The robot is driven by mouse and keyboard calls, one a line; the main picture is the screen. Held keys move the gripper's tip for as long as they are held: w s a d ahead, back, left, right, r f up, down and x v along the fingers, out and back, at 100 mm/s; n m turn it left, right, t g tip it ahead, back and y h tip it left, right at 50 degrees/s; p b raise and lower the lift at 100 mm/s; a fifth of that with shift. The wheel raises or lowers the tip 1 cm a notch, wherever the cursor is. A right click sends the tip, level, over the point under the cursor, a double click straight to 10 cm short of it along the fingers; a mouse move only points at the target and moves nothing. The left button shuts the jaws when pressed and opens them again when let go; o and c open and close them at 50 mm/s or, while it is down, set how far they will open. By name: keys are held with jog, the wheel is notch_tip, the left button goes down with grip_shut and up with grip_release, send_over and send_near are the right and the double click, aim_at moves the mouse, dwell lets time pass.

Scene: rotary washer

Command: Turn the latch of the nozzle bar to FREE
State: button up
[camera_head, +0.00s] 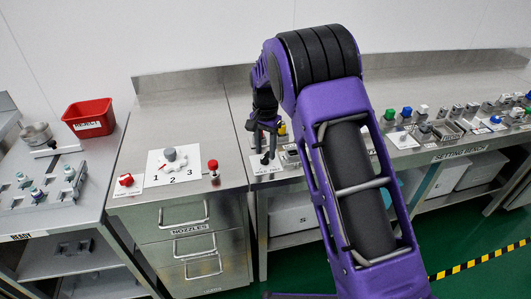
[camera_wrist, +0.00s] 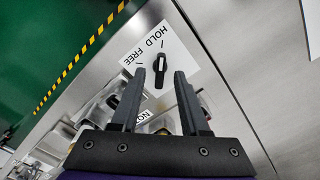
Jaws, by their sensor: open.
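The latch (camera_wrist: 160,68) is a black knob with a white pointer mark. It sits on a white plate (camera_wrist: 182,50) lettered HOLD and FREE in the wrist view. Its white end points up in that view, nearer the HOLD side than FREE. My gripper (camera_wrist: 160,72) is open, with one finger on each side of the latch in the picture. I cannot tell whether either finger touches it. In the head view my gripper (camera_head: 266,150) hangs over the bench at a small white plate, largely hiding the knob there.
The steel bench (camera_head: 460,75) carries several coloured-top fixtures to the right. A plate numbered 1, 2, 3 with a grey knob (camera_head: 170,154) and a red-topped post (camera_head: 213,166) stand to the left. A red bin (camera_head: 90,113) is farther left. The bench's front edge is close by.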

jog(key=shift+f, duration=0.7)
grip_shut()
